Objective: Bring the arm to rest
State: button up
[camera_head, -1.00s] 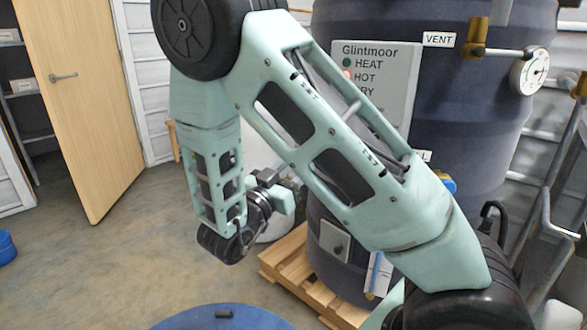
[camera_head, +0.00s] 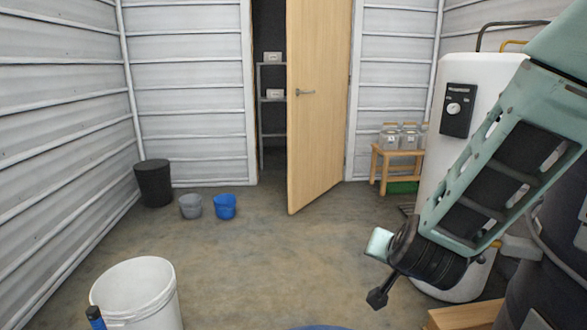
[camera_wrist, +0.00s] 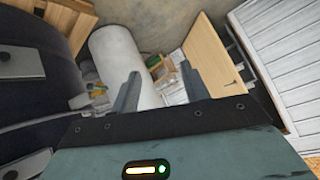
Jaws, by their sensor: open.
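My arm comes in from the right edge of the head view, bent downward, with its wrist end beside a white cylindrical tank (camera_head: 480,85). My gripper (camera_wrist: 160,72) shows in the wrist view with its two dark fingers apart and nothing between them. In that view the white tank (camera_wrist: 120,60) lies beyond the fingers. In the head view the fingers are too small to make out clearly.
A dark tank (camera_wrist: 35,75) fills the left of the wrist view. A half-open wooden door (camera_head: 318,110), a stool with jars (camera_head: 398,152), a black bin (camera_head: 154,183), grey (camera_head: 190,206) and blue (camera_head: 225,207) buckets and a white bucket (camera_head: 140,290) stand around clear floor.

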jog(key=s+a+n+g+y, duration=0.3)
jog(key=s+a+n+y, duration=0.2)
jog(key=s+a, duration=0.25)
jog(key=s+d+r+n+g+h, duration=0.15)
jog(key=s+n+g, duration=0.6)
jog(key=s, duration=1.05)
notch_tip(320, 180, up, 22)
jog(key=h+p, duration=0.1)
jog(key=p, duration=2.1)
jog(key=shift+s+d+r+n+t, duration=0.25)
jog(key=shift+s+n+t, duration=0.1)
jog(key=shift+s+n, duration=0.1)
